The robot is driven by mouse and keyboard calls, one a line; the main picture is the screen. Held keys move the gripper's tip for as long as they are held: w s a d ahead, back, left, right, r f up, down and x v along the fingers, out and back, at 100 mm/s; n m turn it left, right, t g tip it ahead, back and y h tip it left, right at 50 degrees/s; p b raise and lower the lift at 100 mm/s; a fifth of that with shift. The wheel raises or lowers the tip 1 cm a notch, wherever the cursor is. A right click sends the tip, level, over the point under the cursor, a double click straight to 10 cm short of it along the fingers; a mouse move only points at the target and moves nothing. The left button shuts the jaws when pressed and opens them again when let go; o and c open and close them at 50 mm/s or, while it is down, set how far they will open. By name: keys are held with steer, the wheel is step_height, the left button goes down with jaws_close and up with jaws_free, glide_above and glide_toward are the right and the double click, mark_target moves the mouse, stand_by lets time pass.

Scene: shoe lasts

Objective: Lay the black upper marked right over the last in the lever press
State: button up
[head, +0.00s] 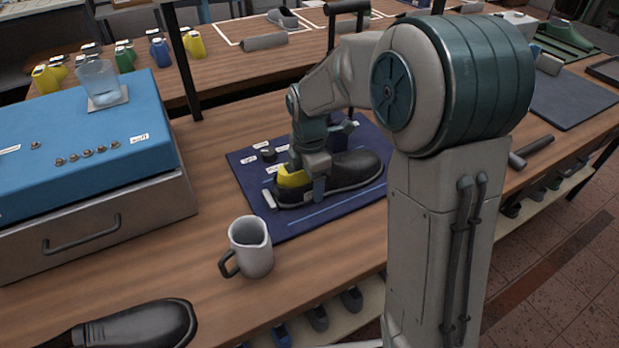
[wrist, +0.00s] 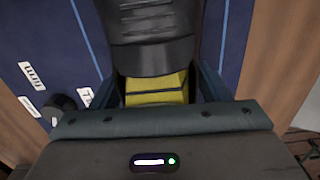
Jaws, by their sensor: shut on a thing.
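A black upper (head: 356,168) lies along the dark blue mat (head: 309,222), toe to the right, with a yellow part (head: 292,180) showing in its opening at the heel end. My gripper (head: 308,187) reaches down over that end, its fingers on either side. In the wrist view the black upper (wrist: 155,55) runs away between the fingers, and the yellow part (wrist: 155,90) shows close to the palm. My gripper is shut on the black upper. I cannot read a right mark. I cannot tell the lever press for sure. The far side of the upper is partly hidden by my arm.
A grey-white jug (head: 250,248) stands in front of the mat. Another black shoe (head: 140,326) lies at the bottom left. A blue-topped drawer unit (head: 85,150) with a glass (head: 100,83) stands left. A small dark knob (wrist: 63,107) and white labels are on the mat.

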steer(key=shift+f, duration=0.1)
steer(key=o, duration=1.1)
step_height(320, 180, up, 14)
steer(key=shift+f+p, duration=0.1)
steer(key=shift+p, duration=0.4)
steer(key=shift+s, duration=0.1)
